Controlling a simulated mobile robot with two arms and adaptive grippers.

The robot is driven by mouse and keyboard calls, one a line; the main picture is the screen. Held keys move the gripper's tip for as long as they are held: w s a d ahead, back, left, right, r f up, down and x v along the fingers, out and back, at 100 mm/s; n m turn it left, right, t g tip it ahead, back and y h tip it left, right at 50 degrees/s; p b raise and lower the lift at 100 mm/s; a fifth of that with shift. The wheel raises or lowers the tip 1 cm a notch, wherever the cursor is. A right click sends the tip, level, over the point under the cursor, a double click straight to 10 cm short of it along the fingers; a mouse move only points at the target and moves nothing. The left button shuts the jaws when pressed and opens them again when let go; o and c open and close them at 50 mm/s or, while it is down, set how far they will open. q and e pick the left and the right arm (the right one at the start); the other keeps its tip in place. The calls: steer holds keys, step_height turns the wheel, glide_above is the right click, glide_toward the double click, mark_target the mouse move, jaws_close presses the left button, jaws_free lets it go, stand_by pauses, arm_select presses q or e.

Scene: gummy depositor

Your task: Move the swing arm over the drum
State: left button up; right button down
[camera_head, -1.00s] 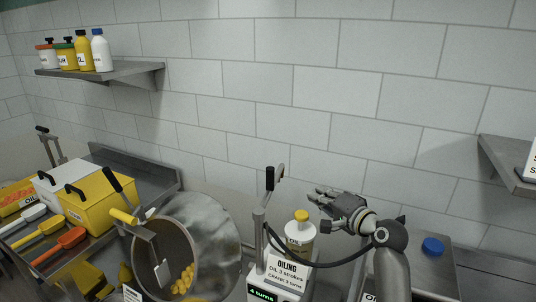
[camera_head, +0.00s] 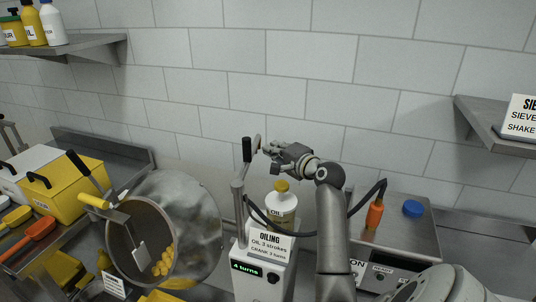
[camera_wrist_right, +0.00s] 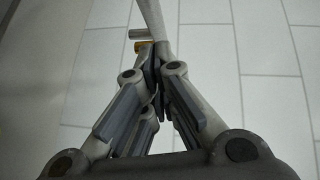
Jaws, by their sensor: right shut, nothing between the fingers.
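The drum (camera_head: 207,215) is a tilted metal bowl at the lower left in the head view, its mouth facing left with yellow pieces inside. Right of it, a grey upright post (camera_head: 239,205) with a black handle (camera_head: 247,150) and a short grey link rises from the oiling unit (camera_head: 262,282). I cannot tell for certain which part is the swing arm. My right gripper (camera_head: 270,149) is shut and empty, just right of the black handle and link. In the right wrist view its fingers (camera_wrist_right: 158,82) meet below a pale grey bar (camera_wrist_right: 152,18); contact is unclear. My left gripper is out of view.
A black hose (camera_head: 300,235) loops to an orange-handled piece (camera_head: 374,214) at the right. A shelf (camera_head: 478,118) juts from the wall at the right; another (camera_head: 95,42) is at the left.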

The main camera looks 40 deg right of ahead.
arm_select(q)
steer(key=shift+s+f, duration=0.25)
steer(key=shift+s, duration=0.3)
arm_select(e)
steer(key=shift+w+a+f, duration=0.15)
steer(key=shift+w+a, duration=0.4)
steer(key=shift+w, duration=0.1)
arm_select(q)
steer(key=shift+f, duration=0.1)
